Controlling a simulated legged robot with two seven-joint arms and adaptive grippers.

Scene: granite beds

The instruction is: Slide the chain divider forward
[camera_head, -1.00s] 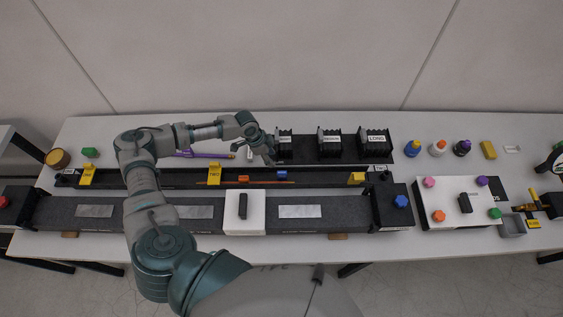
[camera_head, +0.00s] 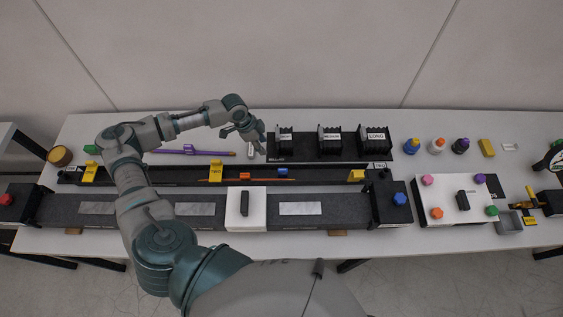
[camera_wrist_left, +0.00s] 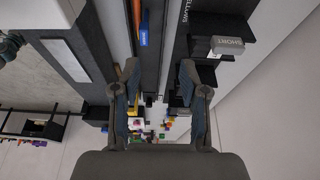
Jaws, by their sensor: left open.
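Nothing in view is marked as the chain divider, so I cannot tell which part it is. A long dark channel (camera_head: 315,179) runs across the bench. It bears a yellow labelled piece (camera_head: 216,171), a second yellow piece (camera_head: 356,175) at its right end, and a small blue block (camera_head: 283,173), which also shows in the left wrist view (camera_wrist_left: 143,37). My left gripper (camera_head: 258,141) is open and empty above the bench, behind the channel and just left of the black rack. In the left wrist view its two fingers (camera_wrist_left: 158,85) are spread apart. My right gripper is not seen.
Black bellows holders labelled MEDIUM (camera_head: 330,139) and LONG (camera_head: 374,139) stand on the rack right of my gripper. A purple tool (camera_head: 190,150) lies to the left. A long dark bed with a white carriage (camera_head: 246,222) runs along the front. Bottles stand at right.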

